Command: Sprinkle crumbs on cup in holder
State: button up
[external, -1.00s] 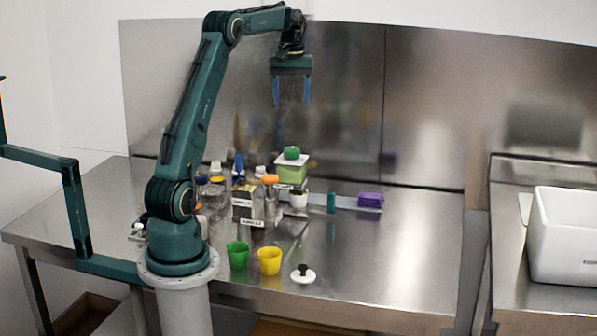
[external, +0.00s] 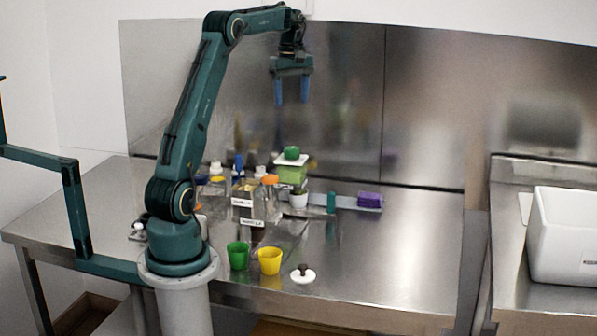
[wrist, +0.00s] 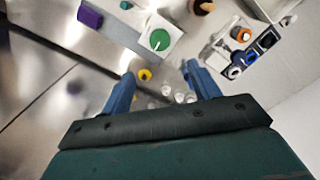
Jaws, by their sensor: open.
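My gripper (external: 291,92) is open and empty, high above the back of the steel table, with its blue fingers pointing down. In the wrist view its fingers (wrist: 158,95) are spread apart with nothing between them. A white cup (external: 299,200) stands at the rail below a green container with a white lid and green knob (external: 291,155); that lid also shows in the wrist view (wrist: 160,39). I cannot tell whether this white cup is the cup in the holder. Labelled containers (external: 243,205) stand left of it; I cannot tell which holds crumbs.
A green cup (external: 238,256), a yellow cup (external: 270,261) and a white lid with a dark knob (external: 303,275) stand at the front. Orange-capped and blue-topped bottles (external: 270,181) crowd the middle. A purple block (external: 369,200) lies right on the rail. The table's right side is clear.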

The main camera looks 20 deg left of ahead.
aim_at(292, 148)
notch_tip(292, 148, down, 14)
jog(key=shift+r, duration=0.1)
dwell(0.9)
jog(key=c, duration=1)
jog(key=shift+o, duration=0.2)
